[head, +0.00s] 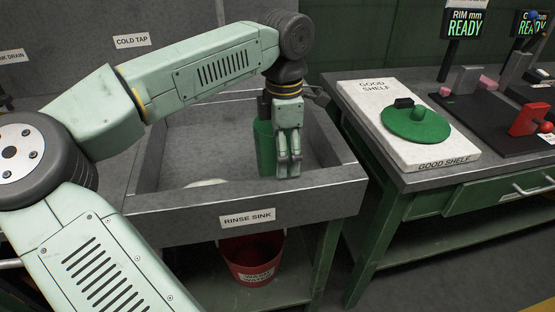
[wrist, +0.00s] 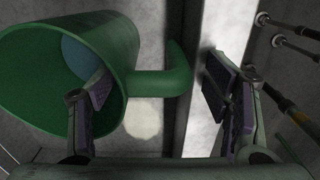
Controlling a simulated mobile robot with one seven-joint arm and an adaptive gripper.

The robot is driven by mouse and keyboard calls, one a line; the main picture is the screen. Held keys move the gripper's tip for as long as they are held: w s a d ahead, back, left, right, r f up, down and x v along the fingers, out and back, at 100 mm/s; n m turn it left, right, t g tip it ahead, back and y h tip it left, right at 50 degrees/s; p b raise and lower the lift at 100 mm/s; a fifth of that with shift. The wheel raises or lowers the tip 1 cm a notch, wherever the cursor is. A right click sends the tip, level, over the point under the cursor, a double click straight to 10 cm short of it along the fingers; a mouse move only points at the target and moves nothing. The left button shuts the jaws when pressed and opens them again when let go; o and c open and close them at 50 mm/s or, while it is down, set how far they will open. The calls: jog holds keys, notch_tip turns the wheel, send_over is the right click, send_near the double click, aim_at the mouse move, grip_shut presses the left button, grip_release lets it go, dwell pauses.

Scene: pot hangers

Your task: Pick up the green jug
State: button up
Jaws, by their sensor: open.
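The green jug (head: 265,148) is in the rinse sink in the head view, partly hidden behind my gripper (head: 288,168). In the wrist view the jug (wrist: 120,75) fills the left side, its open mouth toward the left and its bent green handle (wrist: 165,82) sticking out to the right. My gripper (wrist: 160,95) is open and points down over the sink. In the wrist view its left finger overlaps the jug's body and the right finger is right of the handle. The handle shows between the fingers; I cannot tell whether either finger touches the jug.
The grey rinse sink (head: 160,204) has raised walls around the jug. A pale round item (head: 206,183) lies on its floor. A red bucket (head: 253,262) stands below. To the right, a white good shelf slab (head: 365,125) bears a green lid (head: 416,127).

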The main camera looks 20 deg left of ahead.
jog(key=shift+r, duration=0.1)
jog(key=shift+c, duration=0.2)
grip_shut()
dwell(0.6)
